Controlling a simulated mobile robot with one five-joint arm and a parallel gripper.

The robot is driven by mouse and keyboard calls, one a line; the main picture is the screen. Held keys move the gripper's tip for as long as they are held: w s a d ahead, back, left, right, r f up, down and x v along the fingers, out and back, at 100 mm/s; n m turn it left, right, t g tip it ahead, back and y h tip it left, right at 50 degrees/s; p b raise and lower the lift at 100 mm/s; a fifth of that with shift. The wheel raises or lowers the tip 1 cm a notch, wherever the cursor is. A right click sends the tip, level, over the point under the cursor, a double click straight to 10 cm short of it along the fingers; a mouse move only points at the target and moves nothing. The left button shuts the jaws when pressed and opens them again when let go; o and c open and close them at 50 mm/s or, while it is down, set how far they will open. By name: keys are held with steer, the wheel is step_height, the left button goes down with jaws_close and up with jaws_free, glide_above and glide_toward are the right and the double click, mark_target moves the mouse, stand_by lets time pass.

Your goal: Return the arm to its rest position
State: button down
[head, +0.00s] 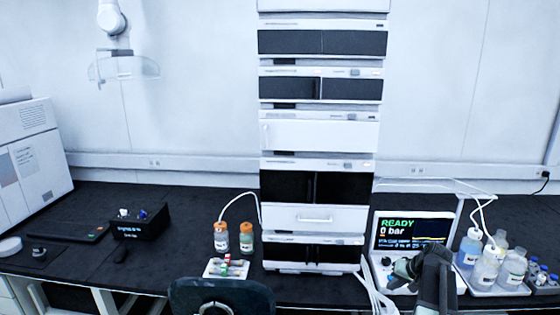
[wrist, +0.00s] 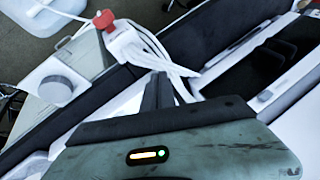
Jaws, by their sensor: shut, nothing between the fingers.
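My gripper (wrist: 158,88) shows in the wrist view as two dark fingers closed together, with nothing between them. Behind the fingers is my own grey-green housing with a small lit indicator. In the head view my dark arm reaches up at the lower right, in front of the small instrument with the READY screen (head: 412,232). I cannot make out the fingertips clearly there. A bundle of white tubes (wrist: 160,58) passes just beyond the fingers in the wrist view; I cannot tell whether they touch.
The tall chromatography stack (head: 315,218) stands mid-bench. Orange-capped bottles (head: 221,238) and a small vial tray (head: 226,268) are left of it. A tray of bottles (head: 488,268) stands right of my arm. The black bench (head: 185,262) has clear room at left centre.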

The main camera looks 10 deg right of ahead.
steer(key=s+a+n+g, duration=0.2)
steer(key=s+a+n, duration=0.1)
steer(key=a, duration=1.7)
steer(key=s+a+f+n+g+h+p, duration=0.1)
steer(key=s+a+n+g, duration=0.2)
steer(key=a, duration=1.7)
steer(key=shift+a+n+g+h, duration=0.3)
steer(key=shift+a+n, duration=0.05)
steer(key=shift+n, duration=0.05)
steer(key=shift+d+f, duration=0.1)
